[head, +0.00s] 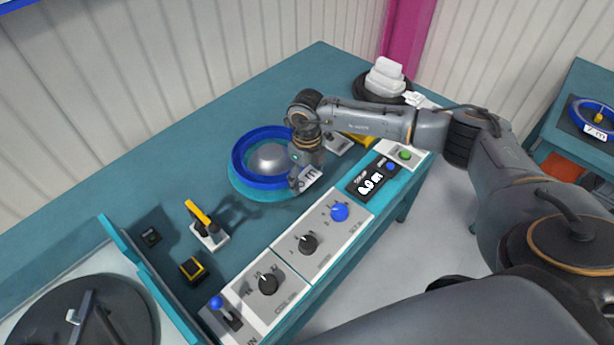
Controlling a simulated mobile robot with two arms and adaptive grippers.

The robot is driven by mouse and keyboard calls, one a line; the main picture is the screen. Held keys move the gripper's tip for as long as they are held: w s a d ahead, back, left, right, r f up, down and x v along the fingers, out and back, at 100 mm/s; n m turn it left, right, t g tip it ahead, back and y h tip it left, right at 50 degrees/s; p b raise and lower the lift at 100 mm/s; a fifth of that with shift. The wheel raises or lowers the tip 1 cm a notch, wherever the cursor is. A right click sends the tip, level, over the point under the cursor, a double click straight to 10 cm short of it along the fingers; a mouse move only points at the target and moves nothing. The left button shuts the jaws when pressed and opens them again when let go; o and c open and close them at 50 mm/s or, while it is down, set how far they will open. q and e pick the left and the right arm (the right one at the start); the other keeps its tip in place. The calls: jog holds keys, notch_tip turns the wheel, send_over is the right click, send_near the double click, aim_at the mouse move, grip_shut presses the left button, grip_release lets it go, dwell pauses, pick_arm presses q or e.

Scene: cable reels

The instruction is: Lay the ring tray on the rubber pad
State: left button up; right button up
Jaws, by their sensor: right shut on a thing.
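The ring tray (238,160) is a blue ring with a white label marked "m" at its right side. It is above a teal round base on the teal bench, and a grey dome shows through its opening. I cannot tell whether the tray touches the base. My right gripper (296,182) points down at the tray's right rim, by the label, and is shut on it; my wrist hides part of that rim. I cannot pick out the rubber pad for certain. My left gripper is not in view.
A control panel with knobs (307,243) and a display (369,183) lines the bench's front edge. A yellow-handled lever (200,213) stands left of the tray. White blocks (385,78) sit on a dark round thing at the back. Another blue ring (577,104) lies on the right table.

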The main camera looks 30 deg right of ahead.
jog(key=shift+r, duration=0.3)
jog(key=shift+r+p, duration=0.65)
jog(key=shift+r, duration=0.3)
jog(key=shift+r+p, duration=1.5)
jog(key=shift+r, duration=1.1)
jog(key=shift+r, duration=0.25)
notch_tip(320, 180, up, 9)
jog(key=p, duration=0.5)
jog(key=shift+p, duration=0.3)
